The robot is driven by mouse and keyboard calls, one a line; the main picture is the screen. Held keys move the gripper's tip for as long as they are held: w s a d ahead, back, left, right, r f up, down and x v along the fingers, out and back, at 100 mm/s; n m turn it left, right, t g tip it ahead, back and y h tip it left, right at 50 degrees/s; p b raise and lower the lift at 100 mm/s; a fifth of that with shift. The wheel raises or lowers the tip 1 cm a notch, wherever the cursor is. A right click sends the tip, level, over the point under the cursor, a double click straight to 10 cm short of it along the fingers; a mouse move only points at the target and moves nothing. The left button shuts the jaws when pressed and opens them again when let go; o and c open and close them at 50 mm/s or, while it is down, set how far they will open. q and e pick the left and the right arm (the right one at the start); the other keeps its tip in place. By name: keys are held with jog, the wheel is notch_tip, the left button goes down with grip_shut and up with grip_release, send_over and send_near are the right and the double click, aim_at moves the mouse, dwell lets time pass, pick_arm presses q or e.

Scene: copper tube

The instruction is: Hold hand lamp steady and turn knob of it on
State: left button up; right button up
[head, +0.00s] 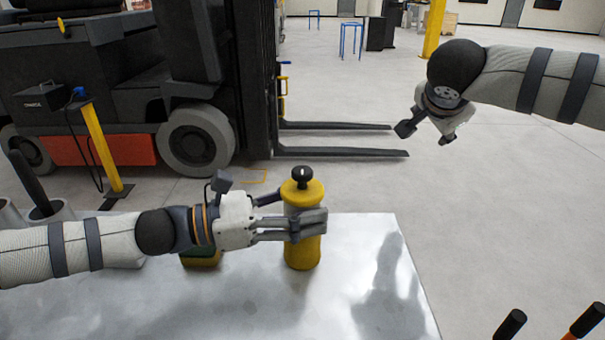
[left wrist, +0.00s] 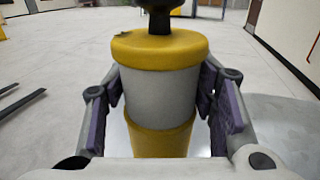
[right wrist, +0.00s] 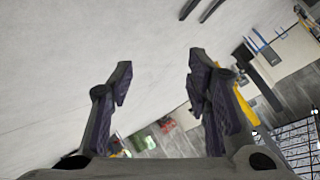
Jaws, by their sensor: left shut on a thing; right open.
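The hand lamp (head: 303,255) is a yellow and grey cylinder standing upright on the metal table (head: 365,260). Its black knob (head: 301,176) sits on top of the yellow cap. My left gripper (head: 308,224) is shut around the lamp's grey middle, below the cap. In the left wrist view the lamp (left wrist: 160,140) stands between both finger pads, and the lower part of the knob (left wrist: 160,18) shows at the top edge. My right gripper (head: 424,134) is open and empty, above the floor beyond the table, up and right of the lamp. The right wrist view shows nothing between its fingers (right wrist: 158,80).
A green and yellow object (head: 202,256) stands on the table, partly behind my left arm. Grey cylindrical containers (head: 50,214) stand at the left. A forklift (head: 130,90) with low forks is behind the table. The table's right part is clear.

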jog(key=n+t, duration=0.3)
jog(key=n+y, duration=1.7)
jog(key=n, duration=0.2)
send_near(309, 177)
jog(key=x, duration=1.1)
jog(key=shift+w+a, duration=0.2)
jog(key=shift+c, duration=0.4)
grip_shut()
